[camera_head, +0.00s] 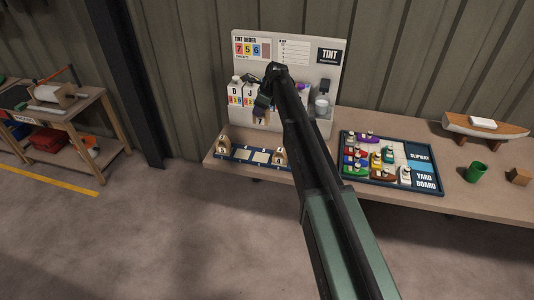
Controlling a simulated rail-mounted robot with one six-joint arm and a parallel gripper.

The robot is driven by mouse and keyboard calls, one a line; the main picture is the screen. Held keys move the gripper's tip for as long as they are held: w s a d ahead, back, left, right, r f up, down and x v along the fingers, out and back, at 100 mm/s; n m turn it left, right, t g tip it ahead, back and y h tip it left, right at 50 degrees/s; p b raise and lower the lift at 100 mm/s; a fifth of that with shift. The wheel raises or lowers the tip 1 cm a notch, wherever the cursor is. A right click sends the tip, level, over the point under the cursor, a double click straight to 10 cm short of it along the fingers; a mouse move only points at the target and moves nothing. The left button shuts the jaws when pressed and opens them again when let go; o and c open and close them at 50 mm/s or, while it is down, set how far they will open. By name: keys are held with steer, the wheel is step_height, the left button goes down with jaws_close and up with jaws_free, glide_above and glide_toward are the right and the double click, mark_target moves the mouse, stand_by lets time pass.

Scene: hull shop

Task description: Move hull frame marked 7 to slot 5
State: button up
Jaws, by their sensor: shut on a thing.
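The hull frame marked 7 (260,121) is a small tan piece with a dark 7 on its lower part. It hangs in my gripper (262,106), which is shut on it in front of the display board and above the rear edge of the blue strip. The blue strip (241,154) lies along the table's front edge with pale patches on it. One wooden frame (224,144) stands at its left end and another (280,156) at its right end. Slot numbers are too small to read, so I cannot tell which is slot 5. My arm hides part of the area right of the strip.
The tint board (328,82) stands behind, with lettered white containers (235,92) before it. Right of my arm lies the yard board (425,180) with coloured boats. Further right are a model hull (484,127), a green cup (475,172) and a wooden block (518,177).

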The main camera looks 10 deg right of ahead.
steer(key=f+b, duration=1.9)
steer(key=f, duration=0.1)
steer(key=shift+w+a+f, duration=0.1)
steer(key=shift+w+a, duration=0.05)
steer(key=shift+a, duration=0.1)
steer(key=shift+r, duration=0.25)
steer(key=shift+f, duration=0.2)
steer(key=o, duration=1)
